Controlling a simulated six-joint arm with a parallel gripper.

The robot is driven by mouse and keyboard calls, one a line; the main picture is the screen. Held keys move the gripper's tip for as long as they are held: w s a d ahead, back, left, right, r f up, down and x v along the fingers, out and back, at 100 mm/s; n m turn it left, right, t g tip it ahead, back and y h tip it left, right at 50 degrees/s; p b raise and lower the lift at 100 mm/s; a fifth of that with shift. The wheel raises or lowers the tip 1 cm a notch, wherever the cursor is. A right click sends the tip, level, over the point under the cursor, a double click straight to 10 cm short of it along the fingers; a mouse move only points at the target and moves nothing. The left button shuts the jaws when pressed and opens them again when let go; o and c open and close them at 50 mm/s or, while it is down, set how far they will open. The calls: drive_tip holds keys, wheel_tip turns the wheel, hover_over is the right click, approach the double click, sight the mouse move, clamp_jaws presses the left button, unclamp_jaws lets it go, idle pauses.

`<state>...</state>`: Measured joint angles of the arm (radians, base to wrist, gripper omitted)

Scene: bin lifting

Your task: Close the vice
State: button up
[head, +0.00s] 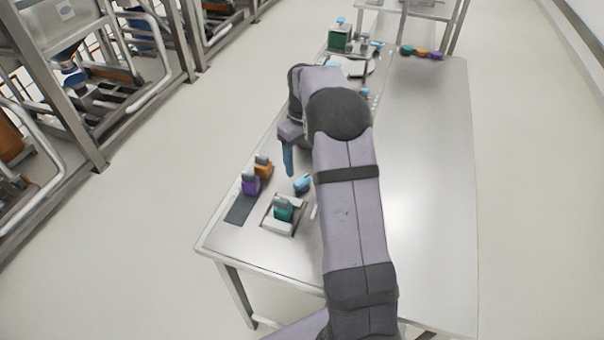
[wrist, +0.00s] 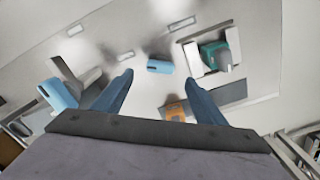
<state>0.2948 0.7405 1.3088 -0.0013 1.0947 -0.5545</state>
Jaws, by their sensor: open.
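A pale metal vice (head: 272,224) stands near the table's front left corner, with a green block (head: 283,210) between its jaws. In the wrist view the vice (wrist: 191,57) is at the upper right, and the green block (wrist: 212,50) has a grey part on top. I cannot tell whether the jaws touch the block. My gripper (head: 288,170) is above the table, behind the vice, fingers pointing down. In the wrist view my gripper (wrist: 159,77) is open with nothing between its fingers, to the left of the vice.
A blue block (head: 302,185) lies behind the vice and shows in the wrist view (wrist: 160,66). Orange (head: 264,170) and purple (head: 250,185) blocks stand to the left by a dark pad (head: 240,209). Several coloured blocks (head: 422,53) lie at the far end. The table's right side (head: 430,170) is clear.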

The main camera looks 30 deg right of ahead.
sight(302, 179)
drive_tip(key=shift+a+f+p, duration=0.1)
drive_tip(key=shift+f+p, duration=1.25)
drive_tip(key=shift+f, duration=2.3)
drive_tip(key=c, duration=1.1)
